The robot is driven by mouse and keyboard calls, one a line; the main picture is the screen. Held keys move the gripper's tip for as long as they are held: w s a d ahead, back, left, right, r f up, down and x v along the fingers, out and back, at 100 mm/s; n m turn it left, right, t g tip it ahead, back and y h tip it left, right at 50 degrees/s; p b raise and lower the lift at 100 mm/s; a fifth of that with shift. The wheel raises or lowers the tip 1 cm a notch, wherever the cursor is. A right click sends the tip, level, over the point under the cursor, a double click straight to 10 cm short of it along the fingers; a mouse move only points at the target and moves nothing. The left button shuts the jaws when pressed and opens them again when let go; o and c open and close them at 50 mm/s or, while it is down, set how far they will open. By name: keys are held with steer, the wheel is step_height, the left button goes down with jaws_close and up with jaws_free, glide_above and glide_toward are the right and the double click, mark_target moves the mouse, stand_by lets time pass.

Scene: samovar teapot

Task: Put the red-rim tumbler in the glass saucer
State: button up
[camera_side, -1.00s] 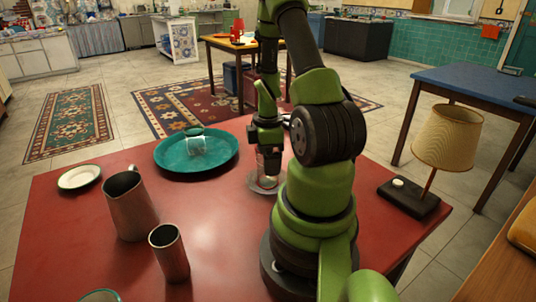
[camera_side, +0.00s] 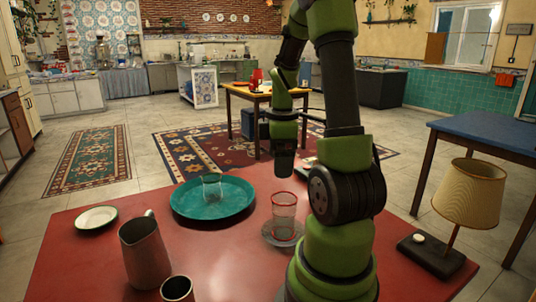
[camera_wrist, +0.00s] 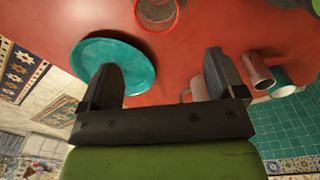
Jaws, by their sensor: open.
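The red-rim tumbler (camera_side: 284,208), clear glass with a red rim, stands upright in the glass saucer (camera_side: 270,236) on the red table. The tumbler also shows at the top edge of the wrist view (camera_wrist: 155,14), partly cut off. My gripper (camera_side: 284,172) is above and apart from the tumbler in the side view. In the wrist view my gripper's two jaws (camera_wrist: 162,66) are spread wide with nothing between them.
A teal tray (camera_side: 240,208) holding a clear glass (camera_side: 211,185) lies left of the saucer. A white plate (camera_side: 96,218), a metal pitcher (camera_side: 145,255) and a metal cup (camera_side: 177,289) stand further left and in front. A lamp (camera_side: 468,195) stands at the right.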

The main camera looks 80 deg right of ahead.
steer(key=w+a+r+m+t+h, duration=0.1)
steer(key=w+a+r+m+t, duration=0.1)
steer(key=w+a+r, duration=0.3)
steer(key=s+a+r+m+t+y, duration=0.1)
steer(key=a+r+m+t, duration=0.1)
steer(key=a, duration=0.7)
steer(key=s+a+r+m+t+y, duration=0.2)
steer(key=a+r+m+t, duration=0.1)
steer(key=a, duration=0.6)
steer(key=shift+s+a+r+m, duration=0.2)
steer(key=shift+r+m, duration=0.3)
steer(key=shift+r, duration=0.3)
